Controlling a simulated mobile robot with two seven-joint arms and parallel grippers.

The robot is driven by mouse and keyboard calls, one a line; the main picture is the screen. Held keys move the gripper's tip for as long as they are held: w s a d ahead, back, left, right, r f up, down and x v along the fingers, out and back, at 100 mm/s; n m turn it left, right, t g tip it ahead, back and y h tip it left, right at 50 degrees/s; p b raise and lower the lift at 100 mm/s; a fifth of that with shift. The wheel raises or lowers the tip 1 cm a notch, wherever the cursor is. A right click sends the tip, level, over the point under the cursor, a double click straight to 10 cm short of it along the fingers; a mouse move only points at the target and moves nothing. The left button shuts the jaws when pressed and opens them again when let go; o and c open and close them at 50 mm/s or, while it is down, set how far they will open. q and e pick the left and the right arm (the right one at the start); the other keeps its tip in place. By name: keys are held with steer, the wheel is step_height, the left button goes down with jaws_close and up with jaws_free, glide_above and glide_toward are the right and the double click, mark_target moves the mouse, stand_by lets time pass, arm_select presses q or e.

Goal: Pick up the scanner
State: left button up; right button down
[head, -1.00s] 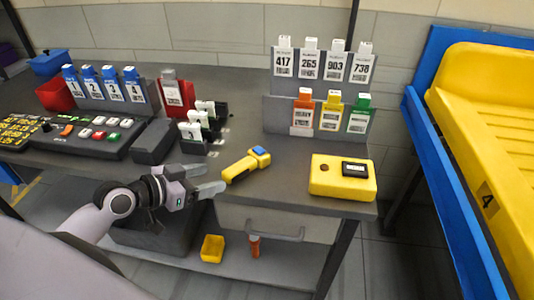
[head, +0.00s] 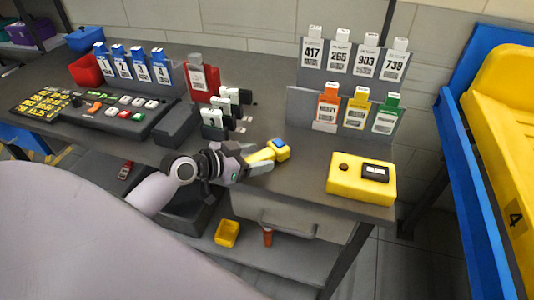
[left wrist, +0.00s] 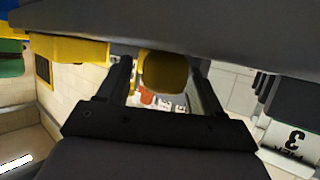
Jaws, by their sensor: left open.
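The scanner (head: 262,155) is yellow with a blue patch on its head. It lies on the grey table near the front edge, its head pointing up and right. My left gripper (head: 258,160) is open, with its fingers on either side of the scanner's handle. In the left wrist view the yellow scanner (left wrist: 165,72) shows between the two dark fingers (left wrist: 162,82). Whether the fingers touch it I cannot tell. Part of the handle is hidden by the gripper. My right gripper is not in view.
A yellow box with a small display (head: 345,188) sits right of the scanner. Black-and-white tags (head: 214,122) stand behind my gripper to the left. Tag racks (head: 302,105) stand at the back. A blue-sided conveyor (head: 470,190) with a yellow tray (head: 500,130) is at the right.

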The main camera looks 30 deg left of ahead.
mark_target(258, 155)
arm_select(q)
steer(key=shift+w+d+f, duration=0.25)
steer(key=shift+w, duration=0.3)
steer(key=c, duration=1.2)
steer(key=shift+r, duration=0.2)
step_height(258, 155, up, 20)
steer(key=shift+a+f+p, duration=0.1)
steer(key=shift+p, duration=1.1)
